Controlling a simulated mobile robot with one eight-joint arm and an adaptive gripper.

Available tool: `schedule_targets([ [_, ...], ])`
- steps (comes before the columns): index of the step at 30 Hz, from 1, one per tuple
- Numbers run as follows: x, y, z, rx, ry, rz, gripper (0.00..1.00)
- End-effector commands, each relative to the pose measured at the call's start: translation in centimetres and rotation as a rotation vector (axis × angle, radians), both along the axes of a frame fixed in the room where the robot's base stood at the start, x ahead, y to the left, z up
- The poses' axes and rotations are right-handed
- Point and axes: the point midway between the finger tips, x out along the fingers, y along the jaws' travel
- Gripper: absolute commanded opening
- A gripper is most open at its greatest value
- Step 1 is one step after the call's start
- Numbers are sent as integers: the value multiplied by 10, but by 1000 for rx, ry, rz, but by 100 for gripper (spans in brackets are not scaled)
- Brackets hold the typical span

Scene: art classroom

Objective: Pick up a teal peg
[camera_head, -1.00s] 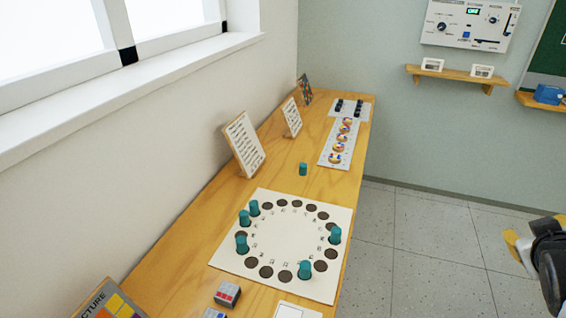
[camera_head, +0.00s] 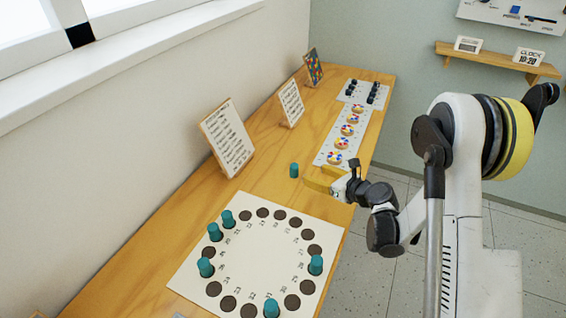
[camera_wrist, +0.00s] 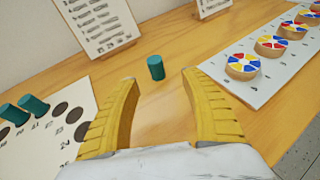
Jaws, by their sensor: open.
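A lone teal peg (camera_head: 294,170) stands upright on the bare wooden table, beyond the white board. In the wrist view this peg (camera_wrist: 156,67) is ahead of my gripper, roughly centred between the fingers and beyond their tips. My gripper (camera_wrist: 157,78) has yellow fingers spread open with nothing between them. In the head view my gripper (camera_head: 316,179) is just right of the peg, over the table's right side. Several other teal pegs, such as one (camera_head: 316,265), stand on the white board (camera_head: 255,255) with its ring of dark round spots.
A white strip (camera_head: 330,152) with colourful round discs lies right of the peg. A framed text card (camera_head: 228,137) leans near the wall on the left, with another card (camera_head: 291,103) behind it. Bare wood surrounds the lone peg.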

Motion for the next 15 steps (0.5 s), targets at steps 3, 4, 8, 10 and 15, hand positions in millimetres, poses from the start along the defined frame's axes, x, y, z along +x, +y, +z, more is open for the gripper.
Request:
schedule_targets([
  [3,1,5,-11,-24,2,19,55],
  [4,4,8,-12,-24,2,20,55],
  [8,18,21,-18,-21,2,18,55],
  [10,26,29,-26,-21,2,18,55],
  [15,37,40,-31,-20,2,15,55],
])
